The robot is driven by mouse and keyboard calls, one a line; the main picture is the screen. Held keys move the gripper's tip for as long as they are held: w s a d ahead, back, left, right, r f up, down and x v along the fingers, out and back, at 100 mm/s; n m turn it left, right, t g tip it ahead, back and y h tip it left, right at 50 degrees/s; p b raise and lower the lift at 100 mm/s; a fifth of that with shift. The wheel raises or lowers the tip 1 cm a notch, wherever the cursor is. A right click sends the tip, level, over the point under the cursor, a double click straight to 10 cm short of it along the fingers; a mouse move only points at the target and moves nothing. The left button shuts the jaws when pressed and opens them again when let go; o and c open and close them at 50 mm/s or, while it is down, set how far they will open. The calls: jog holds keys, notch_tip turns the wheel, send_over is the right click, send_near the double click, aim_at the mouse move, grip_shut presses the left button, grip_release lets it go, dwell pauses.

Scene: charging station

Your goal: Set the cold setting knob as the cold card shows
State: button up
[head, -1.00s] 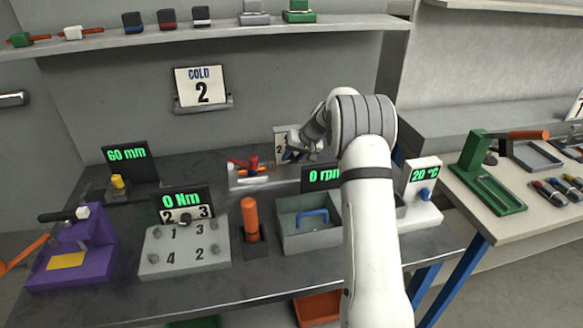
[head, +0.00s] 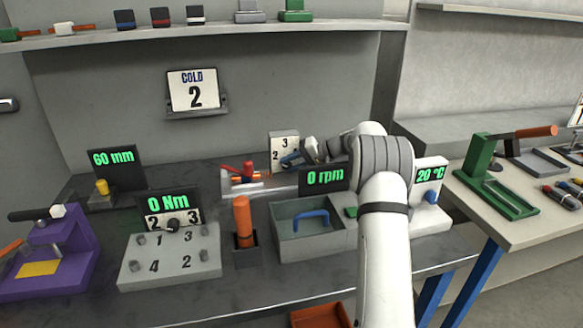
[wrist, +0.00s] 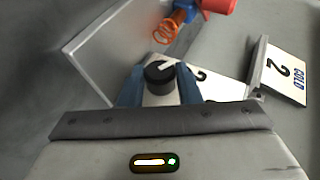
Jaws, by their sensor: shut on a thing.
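The cold card (head: 194,92) shows "COLD" and a large 2, on the back wall in the head view; it also shows at the right of the wrist view (wrist: 286,72). The cold setting knob (wrist: 159,74) is black with a white pointer mark and sits on a pale numbered dial panel (head: 284,141). The mark lies toward the upper right in the wrist view. My gripper (wrist: 160,90) is shut on the knob, one blue finger on each side. Part of the numbering is hidden.
The 0 rpm display (head: 325,177) and grey bin (head: 282,237) stand in front. A second knob (head: 173,225) is below the 0 Nm display.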

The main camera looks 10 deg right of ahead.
dwell(0.4)
jog(key=o, duration=1)
jog(key=shift+c, duration=0.2)
jog(key=v, duration=0.7)
jog(key=shift+s+d+r, duration=0.1)
jog(key=shift+s+d, duration=0.05)
jog(key=shift+d, duration=0.2)
